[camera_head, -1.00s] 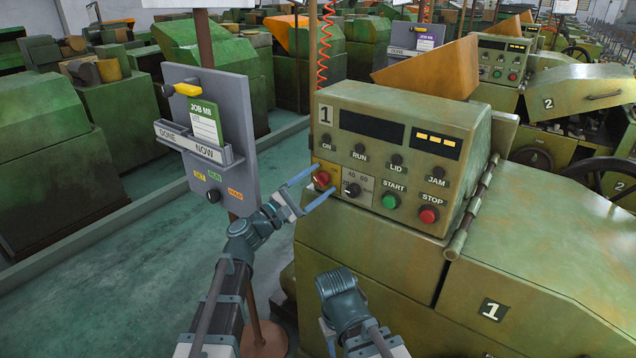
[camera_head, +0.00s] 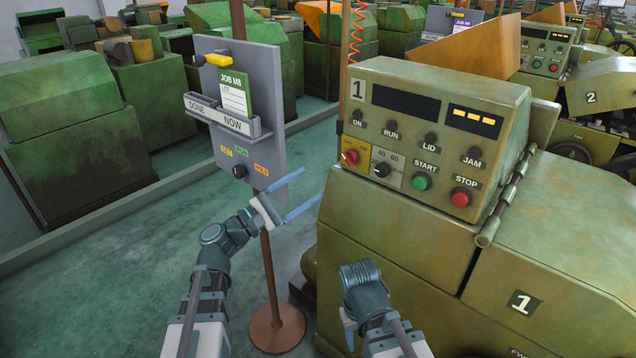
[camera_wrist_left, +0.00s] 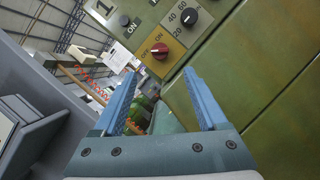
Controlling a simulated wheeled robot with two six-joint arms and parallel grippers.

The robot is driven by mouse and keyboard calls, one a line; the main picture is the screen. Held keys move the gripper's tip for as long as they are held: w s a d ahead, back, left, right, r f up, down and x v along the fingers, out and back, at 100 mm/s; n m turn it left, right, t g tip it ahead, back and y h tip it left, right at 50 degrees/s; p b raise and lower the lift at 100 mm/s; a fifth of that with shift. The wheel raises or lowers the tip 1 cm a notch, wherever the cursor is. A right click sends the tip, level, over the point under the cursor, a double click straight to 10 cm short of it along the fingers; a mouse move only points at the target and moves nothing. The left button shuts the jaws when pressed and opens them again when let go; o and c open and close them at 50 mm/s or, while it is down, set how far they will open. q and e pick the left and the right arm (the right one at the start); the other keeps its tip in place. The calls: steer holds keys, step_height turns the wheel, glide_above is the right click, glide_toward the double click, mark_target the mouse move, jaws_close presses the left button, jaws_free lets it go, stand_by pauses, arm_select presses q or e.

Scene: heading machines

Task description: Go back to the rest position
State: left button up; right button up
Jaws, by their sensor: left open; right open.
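My left gripper (camera_head: 300,195) is open and empty in the head view, between the grey job board and the machine's control panel. Its two blue fingers (camera_wrist_left: 165,103) show spread apart in the left wrist view, with nothing between them. They point toward the red OFF/ON knob (camera_wrist_left: 159,51) and are clear of it. That red knob (camera_head: 350,157) sits at the lower left of machine 1's control panel (camera_head: 440,130). My right gripper (camera_head: 347,328) is low in front of the machine body, mostly hidden by its own wrist; part of a blue finger shows.
The grey job board (camera_head: 240,100) stands on a brown post with a round base (camera_head: 277,328), close to my left arm. Machine 1's green body (camera_head: 400,250) fills the right side. Green floor (camera_head: 120,270) is free at the left. More machines stand behind.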

arm_select(q)
steer(key=shift+s+a+f, duration=0.1)
steer(key=shift+s+a, duration=0.2)
steer(key=shift+a, duration=0.05)
steer(key=s+d+f+m+g+y, duration=0.3)
steer(key=f+m+g, duration=0.15)
steer(key=f, duration=0.45)
steer(key=s+d+f+m+g+y, duration=0.25)
steer(key=f+m+g, duration=0.2)
steer(key=f, duration=0.45)
steer(key=s+a+f+m+g+y, duration=0.3)
steer(key=s+a+f+m+y, duration=0.5)
steer(key=a+f+y, duration=0.3)
steer(key=s+d+r+m+g+y, duration=0.1)
steer(key=s+d+m+y, duration=0.15)
steer(key=s+d, duration=0.55)
step_height(320, 180, up, 14)
steer(key=w+d+h+p, duration=0.1)
steer(key=w+p, duration=0.1)
steer(key=p, duration=1.2)
steer(key=shift+d+m, duration=0.25)
steer(key=shift+m, duration=0.1)
